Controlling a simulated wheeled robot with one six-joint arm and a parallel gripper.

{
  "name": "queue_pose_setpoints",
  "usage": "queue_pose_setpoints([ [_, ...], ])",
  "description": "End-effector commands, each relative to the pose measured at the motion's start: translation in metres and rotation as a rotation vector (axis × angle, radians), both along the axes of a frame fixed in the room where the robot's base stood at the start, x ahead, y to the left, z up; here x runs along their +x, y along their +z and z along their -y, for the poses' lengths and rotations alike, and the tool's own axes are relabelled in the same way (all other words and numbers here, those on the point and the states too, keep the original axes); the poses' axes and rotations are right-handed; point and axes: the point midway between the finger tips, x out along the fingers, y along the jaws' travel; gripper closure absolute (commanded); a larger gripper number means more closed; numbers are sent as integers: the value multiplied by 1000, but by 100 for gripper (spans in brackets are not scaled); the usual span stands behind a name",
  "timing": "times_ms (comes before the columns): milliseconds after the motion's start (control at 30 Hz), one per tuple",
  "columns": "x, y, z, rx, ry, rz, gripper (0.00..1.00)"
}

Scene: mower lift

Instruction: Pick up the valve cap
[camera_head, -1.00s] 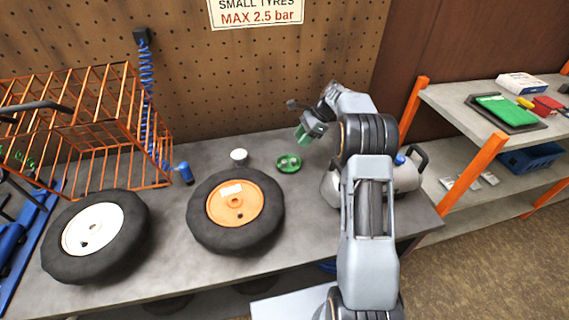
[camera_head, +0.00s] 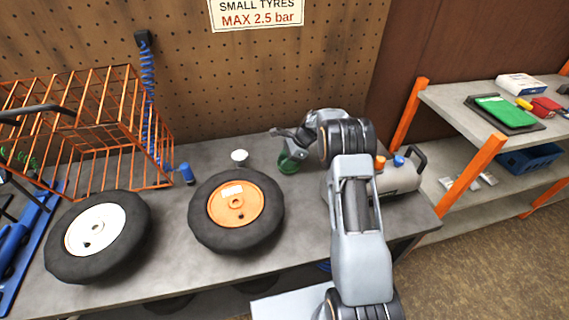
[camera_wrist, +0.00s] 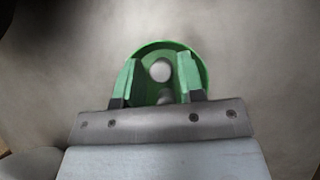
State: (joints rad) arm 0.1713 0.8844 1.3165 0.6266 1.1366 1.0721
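A shallow green dish (camera_head: 287,169) sits on the bench right of the orange-hubbed wheel. In the wrist view the dish (camera_wrist: 204,68) holds a small round pale piece (camera_wrist: 161,71) and a second greyish piece (camera_wrist: 166,97) nearer the gripper's palm. One may be the valve cap; I cannot tell which. My gripper (camera_wrist: 160,76) is open above the dish, its green fingers on either side of the pale piece, with gaps between. In the head view my gripper (camera_head: 292,153) hides much of the dish and its contents.
A white cup (camera_head: 239,157) stands left of the dish. The orange-hubbed wheel (camera_head: 262,228) lies in front left. A grey tank (camera_head: 402,177) stands to the right, behind my arm. A pegboard (camera_head: 240,85) rises behind the bench.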

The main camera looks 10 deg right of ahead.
Motion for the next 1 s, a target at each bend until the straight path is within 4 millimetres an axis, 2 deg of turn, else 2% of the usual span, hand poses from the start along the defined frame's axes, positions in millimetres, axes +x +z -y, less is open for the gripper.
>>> queue_pose_setpoints([
  [267, 0, -2, -1, 0, -1, 1, 65],
  [633, 0, -1, -1, 0, -1, 1, 99],
  [1000, 0, 5, -1, 0, 0, 2, 99],
])
